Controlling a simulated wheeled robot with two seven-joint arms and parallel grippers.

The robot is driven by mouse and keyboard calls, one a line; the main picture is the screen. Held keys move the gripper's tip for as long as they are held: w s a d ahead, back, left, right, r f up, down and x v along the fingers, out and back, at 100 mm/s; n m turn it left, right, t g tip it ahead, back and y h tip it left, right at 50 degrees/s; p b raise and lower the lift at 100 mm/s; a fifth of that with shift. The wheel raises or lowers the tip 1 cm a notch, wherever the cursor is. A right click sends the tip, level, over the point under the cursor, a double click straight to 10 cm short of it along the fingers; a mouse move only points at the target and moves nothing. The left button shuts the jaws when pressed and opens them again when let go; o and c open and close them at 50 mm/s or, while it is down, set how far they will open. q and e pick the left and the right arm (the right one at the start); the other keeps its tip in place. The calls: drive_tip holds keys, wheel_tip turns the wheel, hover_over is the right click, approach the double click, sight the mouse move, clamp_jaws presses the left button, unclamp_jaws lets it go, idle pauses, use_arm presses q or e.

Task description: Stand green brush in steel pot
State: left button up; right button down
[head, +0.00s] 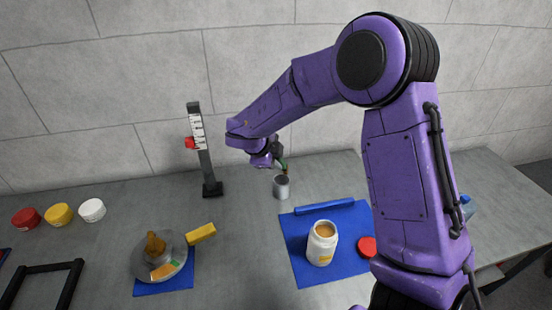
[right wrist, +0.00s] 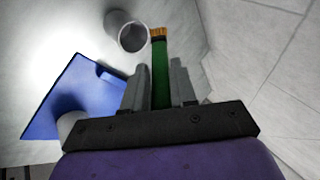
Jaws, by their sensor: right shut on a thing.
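The green brush (right wrist: 160,72), with tan bristles at its tip, is held between the fingers of my right gripper (right wrist: 160,88). In the head view my right gripper (head: 278,158) is at the far side of the table, just above the steel pot (head: 282,188); the arm and hand hide most of the brush. In the right wrist view the steel pot (right wrist: 128,36) shows its open mouth, just left of the bristle end. Whether the brush touches the pot's rim cannot be told. My left gripper is not in view.
A blue mat (head: 293,242) holds a white jar (head: 322,243), a blue bar (head: 324,207) and a red lid (head: 367,247). A black stand (head: 205,160) with a scale rises left of the pot. A grey dish (head: 145,268) and yellow block (head: 202,233) lie further left.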

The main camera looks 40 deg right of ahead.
drive_tip(key=shift+f, duration=0.7)
drive_tip(key=c, duration=0.9)
unclamp_jaws()
drive_tip(key=shift+w, duration=0.15)
drive_tip(key=shift+r, duration=0.1)
drive_tip(key=b+v, duration=0.1)
drive_tip(key=v, duration=1.1)
drive_tip(key=shift+r, duration=0.5)
